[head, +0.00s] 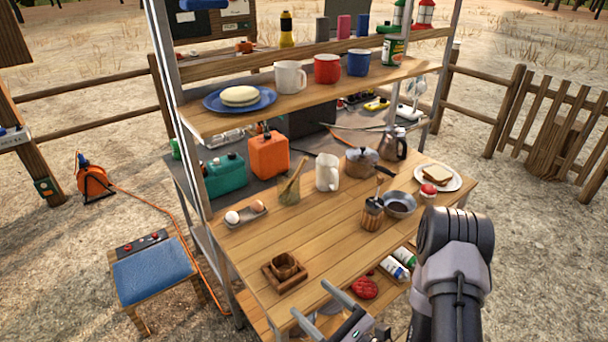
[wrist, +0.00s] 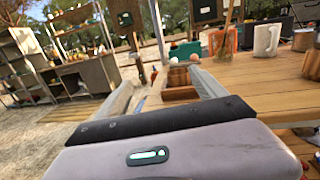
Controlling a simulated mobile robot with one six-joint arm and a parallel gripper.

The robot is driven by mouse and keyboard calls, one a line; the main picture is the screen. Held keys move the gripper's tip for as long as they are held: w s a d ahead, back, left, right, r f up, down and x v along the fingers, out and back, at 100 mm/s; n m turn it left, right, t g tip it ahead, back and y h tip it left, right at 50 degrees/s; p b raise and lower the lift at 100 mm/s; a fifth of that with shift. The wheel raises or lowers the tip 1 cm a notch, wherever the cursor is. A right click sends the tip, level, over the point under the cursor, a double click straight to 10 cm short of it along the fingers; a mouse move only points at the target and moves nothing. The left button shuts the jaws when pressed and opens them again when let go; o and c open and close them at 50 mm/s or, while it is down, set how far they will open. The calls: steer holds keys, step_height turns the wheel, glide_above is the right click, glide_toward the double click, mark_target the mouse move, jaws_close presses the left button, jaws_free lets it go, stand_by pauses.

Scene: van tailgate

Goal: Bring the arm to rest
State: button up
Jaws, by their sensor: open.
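My gripper (head: 343,309) is at the bottom of the head view, low at the front edge of the wooden worktop (head: 330,232). Its two fingers are apart with nothing seen between them. My arm rises at the lower right of the head view. In the wrist view my gripper (wrist: 158,92) points across the worktop, and a brown wooden cup (wrist: 179,76) shows beyond the fingers.
On the worktop stand an egg holder (head: 246,214), a glass jar (head: 289,192), a white mug (head: 327,172), a pot (head: 361,162), a grey bowl (head: 400,203) and a plate with a sandwich (head: 457,181). A shelf (head: 225,118) with mugs hangs above. Bottles (head: 395,268) lie below.

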steer(key=s+a+r+n+g+y, duration=0.3)
steer(key=a+r+n+g, duration=0.15)
steer(key=r, duration=0.25)
steer(key=s+a+r+n+g+y, duration=0.3)
steer(key=r+n+g, duration=0.3)
steer(key=s+a+r+n+g+h, duration=0.1)
steer(key=s+r+n+g+h, duration=0.35)
steer(key=s+n+g, duration=0.5)
steer(key=s+d+r+n+t+h, duration=0.1)
steer(key=d+r+n+t+h, duration=0.2)
steer(key=d+t+h, duration=0.8)
step_height(320, 180, up, 2)
steer(key=shift+d+r+t+h, duration=0.1)
steer(key=shift+d+t+h, duration=0.3)
steer(key=shift+d, duration=0.8)
